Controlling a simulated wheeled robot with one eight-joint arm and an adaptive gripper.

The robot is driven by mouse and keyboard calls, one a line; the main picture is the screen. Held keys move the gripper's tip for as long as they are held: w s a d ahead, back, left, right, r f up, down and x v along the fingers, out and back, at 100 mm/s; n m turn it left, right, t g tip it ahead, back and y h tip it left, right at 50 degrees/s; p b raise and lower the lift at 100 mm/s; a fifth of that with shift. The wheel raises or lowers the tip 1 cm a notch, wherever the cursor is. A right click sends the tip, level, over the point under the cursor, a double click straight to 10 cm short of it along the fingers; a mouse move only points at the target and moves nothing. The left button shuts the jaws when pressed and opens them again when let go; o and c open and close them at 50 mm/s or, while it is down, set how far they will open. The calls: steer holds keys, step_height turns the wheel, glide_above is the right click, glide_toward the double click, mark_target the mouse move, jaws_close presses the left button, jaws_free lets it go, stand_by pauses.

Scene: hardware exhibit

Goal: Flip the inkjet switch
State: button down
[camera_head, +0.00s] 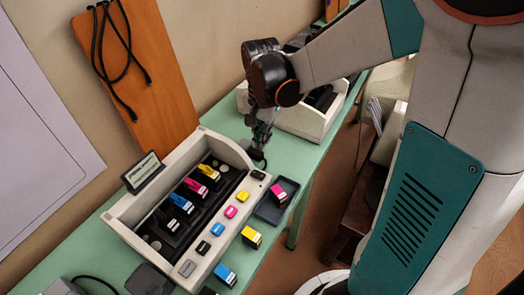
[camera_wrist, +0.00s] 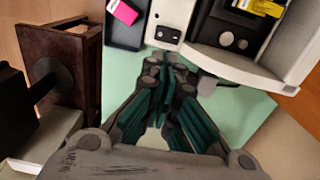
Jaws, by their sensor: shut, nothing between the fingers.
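The inkjet exhibit is a cream open-topped housing (camera_head: 128,212) on a green table, with colored cartridges in a dark carriage. A small black rocker switch (camera_head: 258,175) sits at the right end of its front panel. In the wrist view the switch (camera_wrist: 168,35) lies on the white panel, just beyond my fingertips. My gripper (camera_head: 258,157) is shut and empty, pointing down beside the housing's right end, close to the switch. It also shows in the wrist view (camera_wrist: 170,60). I cannot tell whether the fingers touch the panel.
A dark tray (camera_head: 266,214) holding a magenta cartridge (camera_head: 278,193) lies beside the panel. Yellow (camera_head: 251,237) and blue (camera_head: 225,274) cartridges lie in front. Another cream housing (camera_head: 305,124) stands farther back. A brown wooden stool (camera_wrist: 68,70) stands off the table edge.

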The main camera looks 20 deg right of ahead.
mark_target(263, 173)
step_height(263, 173, down, 13)
steer(key=b, duration=0.5)
steer(key=shift+s+d, duration=0.1)
steer(key=shift+s+f+t+y+b, duration=0.1)
steer(key=shift+f+t+y+b, duration=0.2)
steer(key=shift+f+t+b, duration=0.1)
steer(key=shift+r, duration=0.1)
steer(key=shift+w+a+r, duration=0.2)
steer(key=shift+w+a, duration=0.25)
steer(key=shift+w, duration=0.2)
